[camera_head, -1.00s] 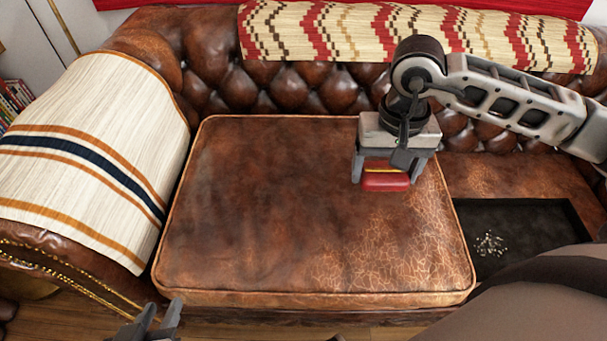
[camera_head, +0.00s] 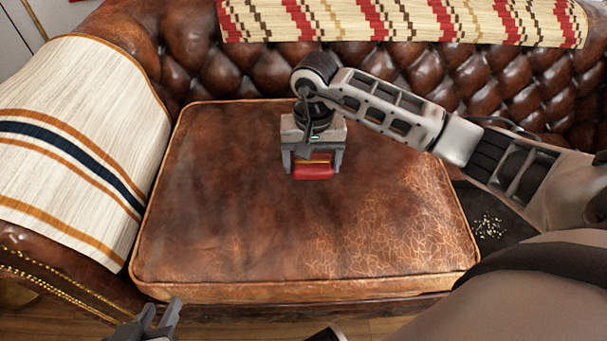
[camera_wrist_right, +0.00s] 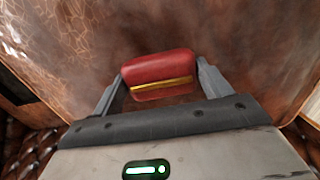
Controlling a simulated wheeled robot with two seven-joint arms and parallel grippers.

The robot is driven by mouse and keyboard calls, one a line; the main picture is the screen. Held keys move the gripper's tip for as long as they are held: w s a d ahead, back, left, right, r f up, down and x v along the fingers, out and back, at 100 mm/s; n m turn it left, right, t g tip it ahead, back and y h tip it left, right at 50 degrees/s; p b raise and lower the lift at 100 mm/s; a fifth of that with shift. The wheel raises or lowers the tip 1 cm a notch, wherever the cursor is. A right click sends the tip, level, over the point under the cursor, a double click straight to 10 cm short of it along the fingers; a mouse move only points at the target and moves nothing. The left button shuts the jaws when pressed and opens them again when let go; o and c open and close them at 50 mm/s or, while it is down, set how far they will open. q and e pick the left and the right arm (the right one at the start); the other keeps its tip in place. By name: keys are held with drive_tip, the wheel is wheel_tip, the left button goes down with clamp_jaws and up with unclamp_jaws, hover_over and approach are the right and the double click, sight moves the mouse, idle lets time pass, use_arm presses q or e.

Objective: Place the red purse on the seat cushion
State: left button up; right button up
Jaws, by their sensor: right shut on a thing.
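The red purse (camera_head: 314,170) has a gold strip along it and is held between the fingers of my right gripper (camera_head: 312,168). It also shows in the right wrist view (camera_wrist_right: 158,72), between the two grey fingers. The purse is over the middle of the brown leather seat cushion (camera_head: 230,210); I cannot tell whether it touches the leather. The cushion also fills the background of the right wrist view (camera_wrist_right: 250,40). My left gripper (camera_head: 160,315) is at the bottom left, in front of the sofa, with its fingers apart and nothing seen between them.
A striped cream blanket (camera_head: 80,130) covers the left armrest. A red and cream patterned throw (camera_head: 400,22) lies over the tufted backrest (camera_head: 240,80). Small pale bits (camera_head: 488,227) lie on a dark patch right of the cushion. Most of the cushion is bare.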

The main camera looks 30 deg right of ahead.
sight(304, 185)
drive_tip(key=shift+w+a+f, duration=0.25)
drive_tip(key=shift+w+f, duration=0.2)
drive_tip(key=shift+f, duration=0.15)
drive_tip(key=shift+w+a+f, duration=0.2)
drive_tip(key=shift+w+f, duration=0.2)
drive_tip(key=shift+f, duration=0.15)
wheel_tip(304, 185, down, 2)
drive_tip(key=shift+f+b, duration=0.2)
drive_tip(key=shift+b, duration=0.2)
use_arm(q)
drive_tip(key=shift+d+f, duration=0.15)
drive_tip(key=shift+f, duration=0.4)
drive_tip(key=shift+d+f, duration=0.15)
drive_tip(key=shift+f, duration=0.35)
use_arm(e)
drive_tip(key=shift+w+f, duration=0.1)
drive_tip(key=shift+f, duration=0.3)
use_arm(q)
drive_tip(key=shift+f, duration=0.1)
use_arm(e)
drive_tip(key=shift+f, duration=0.1)
drive_tip(key=o, duration=1)
use_arm(q)
drive_tip(key=shift+w, duration=0.2)
